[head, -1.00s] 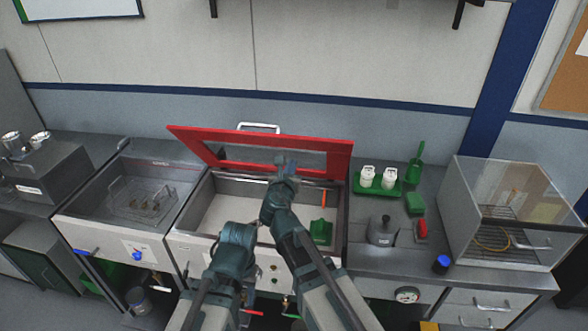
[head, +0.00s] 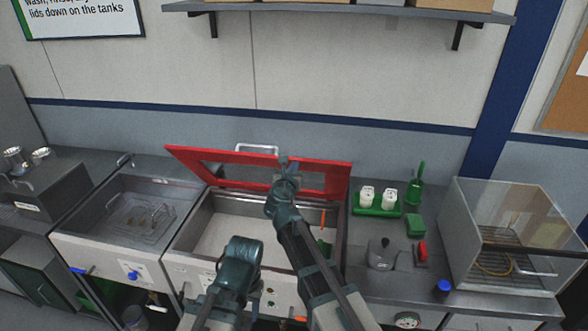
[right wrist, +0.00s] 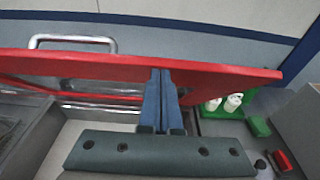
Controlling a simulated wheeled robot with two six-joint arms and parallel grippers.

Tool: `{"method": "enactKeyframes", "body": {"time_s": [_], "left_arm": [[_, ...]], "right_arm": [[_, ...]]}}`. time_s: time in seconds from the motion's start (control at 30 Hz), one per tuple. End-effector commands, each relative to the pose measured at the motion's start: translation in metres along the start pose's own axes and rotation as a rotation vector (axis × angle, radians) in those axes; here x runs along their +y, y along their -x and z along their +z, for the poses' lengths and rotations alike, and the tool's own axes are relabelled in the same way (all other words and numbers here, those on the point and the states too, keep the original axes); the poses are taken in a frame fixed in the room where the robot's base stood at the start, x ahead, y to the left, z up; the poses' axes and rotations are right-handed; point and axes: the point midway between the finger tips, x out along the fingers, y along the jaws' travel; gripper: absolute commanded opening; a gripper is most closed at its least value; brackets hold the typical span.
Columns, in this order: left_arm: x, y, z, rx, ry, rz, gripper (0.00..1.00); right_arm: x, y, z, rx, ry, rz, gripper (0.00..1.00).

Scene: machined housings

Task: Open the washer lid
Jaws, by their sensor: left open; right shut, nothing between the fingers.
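The washer lid (head: 185,157) is a red frame with a window and a metal handle (head: 257,148) on its far edge. In the head view it stands raised and leaning over the back of the open washer tub (head: 225,235). My right gripper (head: 285,165) is shut and empty, in front of the lid's inner face. In the right wrist view, its fingers (right wrist: 160,100) overlap the red lid (right wrist: 220,72); I cannot tell whether they touch. My left gripper (head: 238,268) is low over the washer's front, its fingers hidden from the head camera.
A steel tank (head: 100,225) stands left of the washer. On the right counter are a green tray (head: 365,210) with white bottles, a grey lidded pot (head: 381,255), a green block (head: 415,225) and a clear-sided box (head: 500,215). A wall shelf (head: 340,10) hangs above.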

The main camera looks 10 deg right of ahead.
Motion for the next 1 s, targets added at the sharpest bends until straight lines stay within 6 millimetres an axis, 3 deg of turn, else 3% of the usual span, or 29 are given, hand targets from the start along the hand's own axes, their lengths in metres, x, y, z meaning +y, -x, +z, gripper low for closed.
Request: {"method": "enactKeyframes", "body": {"time_s": [0.3,0.6,0.77,1.0], "left_arm": [[-0.005,0.054,0.004,-0.002,-0.002,0.0,0.5],[-0.007,0.08,0.005,-0.003,-0.002,0.001,0.5],[-0.008,0.084,0.006,-0.003,-0.001,0.001,0.5],[-0.008,0.084,0.005,-0.003,0.0,0.001,0.5]], "right_arm": [[0.002,-0.067,0.068,-0.001,-0.001,-0.002,0.0],[0.001,-0.136,0.108,0.0,0.0,-0.002,0.0],[0.001,-0.152,0.115,-0.001,0.0,0.0,0.0],[0.0,-0.154,0.115,-0.001,0.0,0.0,0.0]]}}
